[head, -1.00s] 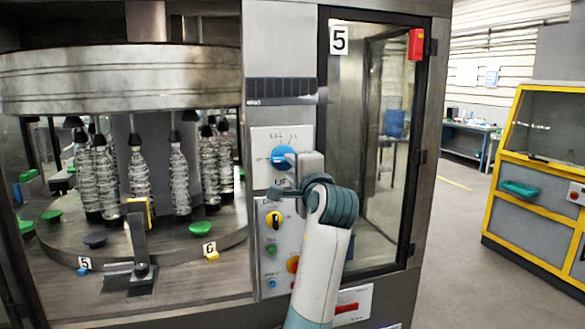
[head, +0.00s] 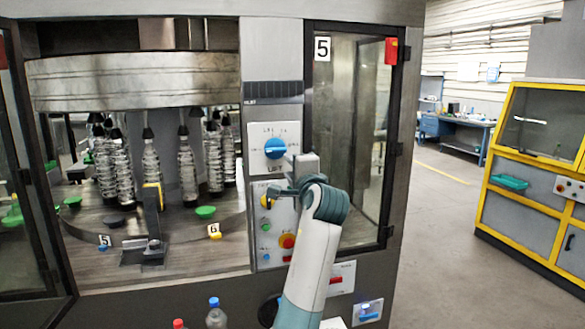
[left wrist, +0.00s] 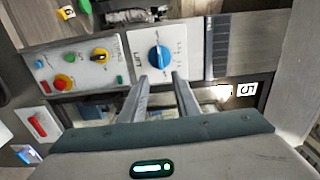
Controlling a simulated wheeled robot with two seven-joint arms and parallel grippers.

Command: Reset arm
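My left gripper (head: 288,188) is in front of the machine's control panel (head: 259,221), at the end of my white and teal arm. In the left wrist view its two grey fingers (left wrist: 160,80) stand apart with nothing between them, so it is open. The blue rotary knob (head: 275,148) on the upper panel is just above and left of the gripper in the head view. In the left wrist view the knob (left wrist: 160,59) lies beyond the fingertips, apart from them in the picture. The gripper partly covers the lower panel and its yellow-black switch. My right gripper is not in view.
A carousel with several clear bottles (head: 187,170) stands left of the panel. A glazed door (head: 345,140) marked 5 is on the right. Two bottle tops (head: 214,303) show at the bottom edge. Open floor (head: 440,240) lies right, before a yellow-framed cabinet (head: 505,215).

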